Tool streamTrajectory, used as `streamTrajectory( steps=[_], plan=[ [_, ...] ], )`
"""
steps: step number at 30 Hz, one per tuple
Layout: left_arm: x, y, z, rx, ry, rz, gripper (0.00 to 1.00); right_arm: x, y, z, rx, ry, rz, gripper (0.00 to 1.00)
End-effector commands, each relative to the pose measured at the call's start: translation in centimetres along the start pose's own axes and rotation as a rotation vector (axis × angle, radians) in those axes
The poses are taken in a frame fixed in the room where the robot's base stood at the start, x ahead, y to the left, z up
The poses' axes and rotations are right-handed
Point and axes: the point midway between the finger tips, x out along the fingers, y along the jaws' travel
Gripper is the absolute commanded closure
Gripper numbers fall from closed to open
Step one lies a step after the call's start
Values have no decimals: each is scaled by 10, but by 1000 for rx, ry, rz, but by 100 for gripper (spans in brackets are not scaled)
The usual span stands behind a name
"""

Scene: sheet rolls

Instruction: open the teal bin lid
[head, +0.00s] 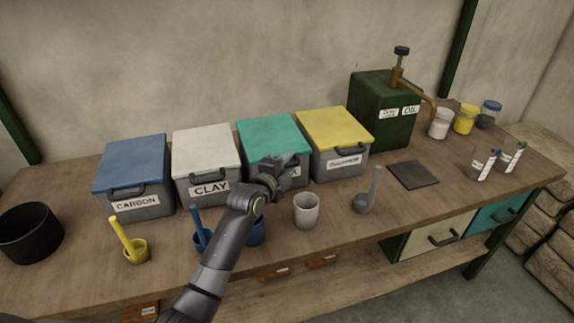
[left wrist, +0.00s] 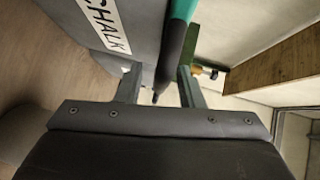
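The teal bin is a grey box with a teal lid (head: 268,137), standing third from the left in the row; the lid is down. Its front label, reading CHALK (left wrist: 108,25), shows in the left wrist view, with a strip of the teal lid (left wrist: 183,9) at the top. My left gripper (head: 283,172) is at the bin's front and hides its handle and most of its label in the head view. In the left wrist view its two fingers (left wrist: 160,88) stand apart, with the dark handle (left wrist: 172,50) between them. My right gripper is in neither view.
A white-lidded CLAY bin (head: 206,150) stands close on the left, a yellow-lidded bin (head: 335,128) on the right. A blue-lidded CARBON bin (head: 135,163) is farther left. In front stand a pale cup (head: 306,210), a grey scoop (head: 368,198) and a yellow scoop (head: 130,245).

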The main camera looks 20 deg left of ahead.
Motion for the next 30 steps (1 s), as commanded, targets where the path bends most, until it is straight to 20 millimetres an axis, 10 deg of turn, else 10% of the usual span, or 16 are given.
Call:
streamTrajectory(
  steps=[4,12,30],
  plan=[
    [0,0,0,0,0,0,66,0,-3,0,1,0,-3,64],
    [0,0,0,0,0,0,100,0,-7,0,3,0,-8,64],
    [12,-32,-1,-51,1,51,100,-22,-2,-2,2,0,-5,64]
  ],
)
